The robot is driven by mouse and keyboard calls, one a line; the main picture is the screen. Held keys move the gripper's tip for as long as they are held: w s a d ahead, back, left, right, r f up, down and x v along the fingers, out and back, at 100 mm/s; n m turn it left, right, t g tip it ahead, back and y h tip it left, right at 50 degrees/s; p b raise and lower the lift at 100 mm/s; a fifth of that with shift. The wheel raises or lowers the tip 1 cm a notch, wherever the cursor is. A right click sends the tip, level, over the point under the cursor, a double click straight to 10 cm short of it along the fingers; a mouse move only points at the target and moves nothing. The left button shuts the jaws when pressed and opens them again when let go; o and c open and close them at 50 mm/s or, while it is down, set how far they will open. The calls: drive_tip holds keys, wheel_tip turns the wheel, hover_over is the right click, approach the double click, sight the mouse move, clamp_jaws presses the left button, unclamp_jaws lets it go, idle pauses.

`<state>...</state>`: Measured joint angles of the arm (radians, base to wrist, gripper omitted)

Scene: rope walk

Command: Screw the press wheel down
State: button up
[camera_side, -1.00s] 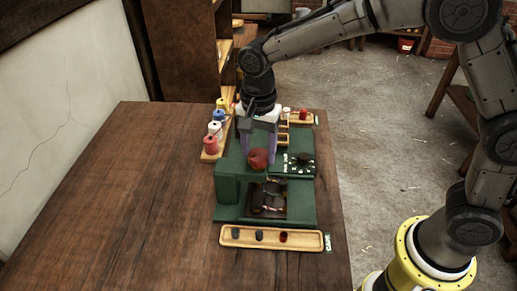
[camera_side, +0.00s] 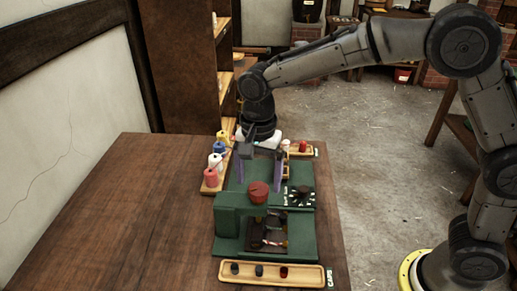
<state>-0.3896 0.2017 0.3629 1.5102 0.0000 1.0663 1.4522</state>
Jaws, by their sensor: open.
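The red press wheel (camera_side: 258,192) sits on top of the green press (camera_side: 228,222), above its dark opening. Inside the opening is a dark block with a small red-and-white item (camera_side: 270,243), too small to make out. My gripper (camera_side: 260,188) points down with its two purple fingers spread wide. The fingers appear behind and either side of the wheel in the picture, with a gap between them, and hold nothing. I cannot tell how far they are from the wheel in depth.
A wooden tray (camera_side: 305,280) with dark and red pieces lies in front of the press. A rack of thread spools (camera_side: 210,175) stands at left. A black dial (camera_side: 303,193) is at the press's right. The left tabletop (camera_side: 130,215) is clear.

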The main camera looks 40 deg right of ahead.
sight(259, 187)
wheel_tip(259, 187, up, 12)
idle(0.4)
drive_tip(key=s+d+r+t, duration=0.3)
drive_tip(key=s+d+r, duration=0.4)
drive_tip(key=s+d, duration=0.5)
drive_tip(key=s+d+f+n+t, duration=0.2)
drive_tip(key=s+d+f+n, duration=0.2)
drive_tip(key=s+f+n, duration=0.6)
drive_tip(key=shift+s+d+f+n+t, duration=0.15)
drive_tip(key=shift+s+f+n+t, duration=0.15)
drive_tip(key=shift+s+n, duration=0.55)
drive_tip(key=shift+w+r, duration=0.1)
drive_tip(key=shift+w, duration=0.15)
